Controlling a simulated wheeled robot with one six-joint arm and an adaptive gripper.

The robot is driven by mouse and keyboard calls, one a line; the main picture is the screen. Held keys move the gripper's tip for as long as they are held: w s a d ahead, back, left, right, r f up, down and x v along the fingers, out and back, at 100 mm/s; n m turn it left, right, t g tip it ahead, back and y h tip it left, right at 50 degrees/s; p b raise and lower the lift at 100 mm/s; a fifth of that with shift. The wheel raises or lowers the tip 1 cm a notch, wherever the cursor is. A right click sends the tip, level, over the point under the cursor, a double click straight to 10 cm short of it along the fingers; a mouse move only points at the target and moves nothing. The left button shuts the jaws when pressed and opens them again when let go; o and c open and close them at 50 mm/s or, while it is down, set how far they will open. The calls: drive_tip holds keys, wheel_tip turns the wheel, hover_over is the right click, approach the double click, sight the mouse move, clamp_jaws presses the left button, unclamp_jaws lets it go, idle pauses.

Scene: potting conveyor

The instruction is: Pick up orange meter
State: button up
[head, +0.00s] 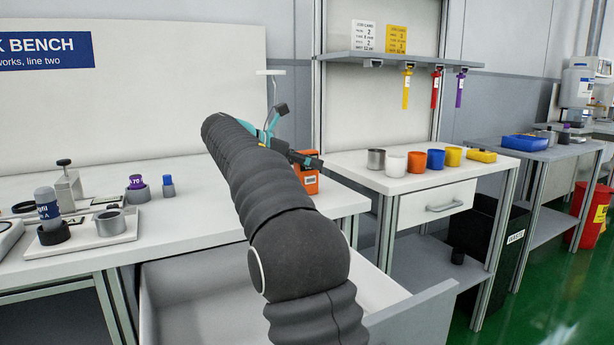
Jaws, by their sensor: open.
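The orange meter (311,186) stands near the right end of the long white bench (190,222). Its upper part and left side are partly hidden by my arm and gripper. My gripper (316,161) is at the end of my dark arm, at the meter's top in the picture. The jaws are open and hold nothing that I can see. I cannot tell from this view whether the fingers touch the meter or are in front of it or above it.
Jars and fixtures, including a purple-topped jar (137,183), stand at the bench's left. An open drawer (190,305) juts out below. A second table (370,177) at the right holds several coloured cups under a shelf (385,58) with hanging tags.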

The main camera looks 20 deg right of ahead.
clamp_jaws()
drive_tip(key=shift+r, duration=0.15)
